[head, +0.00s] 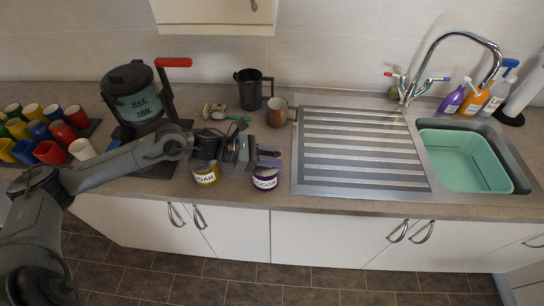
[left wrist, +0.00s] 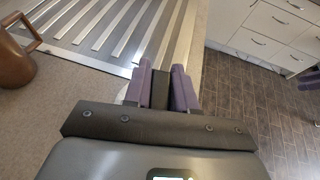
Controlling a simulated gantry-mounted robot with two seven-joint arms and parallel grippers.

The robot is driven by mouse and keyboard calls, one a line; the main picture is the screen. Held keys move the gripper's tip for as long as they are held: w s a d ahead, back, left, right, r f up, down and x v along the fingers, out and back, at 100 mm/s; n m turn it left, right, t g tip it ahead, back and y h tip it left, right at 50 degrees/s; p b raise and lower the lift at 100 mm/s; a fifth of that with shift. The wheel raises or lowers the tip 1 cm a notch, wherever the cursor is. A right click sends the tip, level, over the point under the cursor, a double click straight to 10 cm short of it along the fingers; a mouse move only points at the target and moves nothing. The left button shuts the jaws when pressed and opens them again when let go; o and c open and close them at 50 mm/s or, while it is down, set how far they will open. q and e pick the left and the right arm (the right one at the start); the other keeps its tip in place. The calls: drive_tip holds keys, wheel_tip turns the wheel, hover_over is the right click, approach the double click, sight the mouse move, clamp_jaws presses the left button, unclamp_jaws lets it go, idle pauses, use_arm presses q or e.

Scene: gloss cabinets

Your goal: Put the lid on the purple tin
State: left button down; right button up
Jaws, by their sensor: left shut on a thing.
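The purple tin (head: 265,179) has a white label reading COCOA and stands upright near the counter's front edge in the head view. My left gripper (head: 268,158) is right above it, its purple fingers over the tin's top and hiding it. In the left wrist view the purple fingers (left wrist: 160,88) are shut on a narrow dark piece, which I take to be part of the lid. The rest of the lid is hidden, so I cannot tell whether it touches the tin. A pale edge shows left of the fingers.
A yellow tin (head: 206,176) stands left of the purple one, under my left wrist. A brown mug (head: 277,112) and a dark mug (head: 248,90) stand behind. The ribbed drainer (head: 355,150) is clear. A purple-dark shape at the wrist view's right edge may be my right gripper.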

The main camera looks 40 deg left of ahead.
use_arm(q)
drive_tip(key=shift+f+b, duration=0.25)
drive_tip(key=shift+b, duration=0.05)
drive_tip(key=c, duration=0.8)
unclamp_jaws()
drive_tip(key=shift+c, duration=0.2)
drive_tip(key=shift+s+a, duration=0.1)
drive_tip(key=shift+a, duration=0.05)
drive_tip(key=shift+s+a+r, duration=0.15)
drive_tip(key=shift+s+a, duration=0.2)
drive_tip(key=shift+a, duration=0.05)
drive_tip(key=shift+s+a+r, duration=0.25)
drive_tip(key=shift+s+a, duration=0.1)
drive_tip(key=shift+s, duration=0.15)
drive_tip(key=shift+p+v, duration=0.9)
drive_tip(key=shift+v, duration=0.45)
drive_tip(key=shift+p+v, duration=2.7)
drive_tip(key=shift+p, duration=0.25)
